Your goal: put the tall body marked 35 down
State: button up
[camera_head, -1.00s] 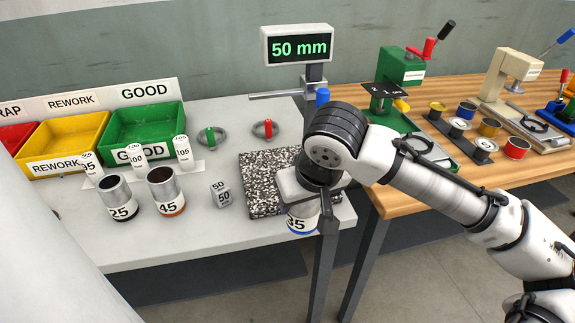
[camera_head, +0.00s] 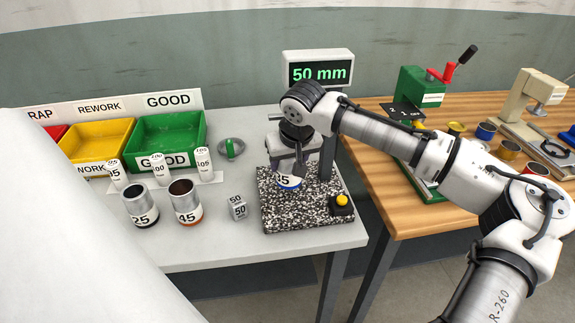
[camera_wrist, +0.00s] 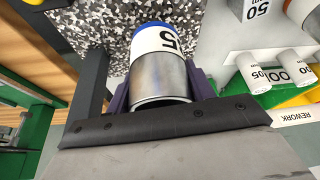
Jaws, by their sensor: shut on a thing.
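The tall body marked 35 (camera_head: 289,182) is a metal cylinder with a white label and a blue rim. In the wrist view the body (camera_wrist: 160,68) sits between the two fingers of my gripper (camera_wrist: 158,90), which is shut on it, blue rim away from the palm. In the head view my gripper (camera_head: 290,165) is over the speckled granite plate (camera_head: 300,213) under the 50 mm display (camera_head: 319,71). The body is mostly hidden by my gripper there, and only its lower part shows. I cannot tell whether it touches the plate.
Bodies marked 25 (camera_head: 141,206) and 45 (camera_head: 186,202) and a grey 50 block (camera_head: 237,207) stand left of the plate. A yellow button (camera_head: 342,201) is at its right. Green (camera_head: 167,140) and yellow (camera_head: 95,141) bins are behind left. The gauge column (camera_head: 327,155) stands close beside my gripper.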

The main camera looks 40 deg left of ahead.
aim_at(287, 171)
jog(key=p+x, duration=0.1)
jog(key=x, duration=0.2)
jog(key=shift+s+d+f, duration=0.1)
jog(key=shift+f, duration=0.3)
jog(key=shift+f, duration=0.2)
jog(key=o, duration=1)
jog(key=shift+c, duration=0.2)
jog(key=b+v, duration=0.1)
jog(key=v, duration=1.1)
jog(key=shift+r, duration=0.25)
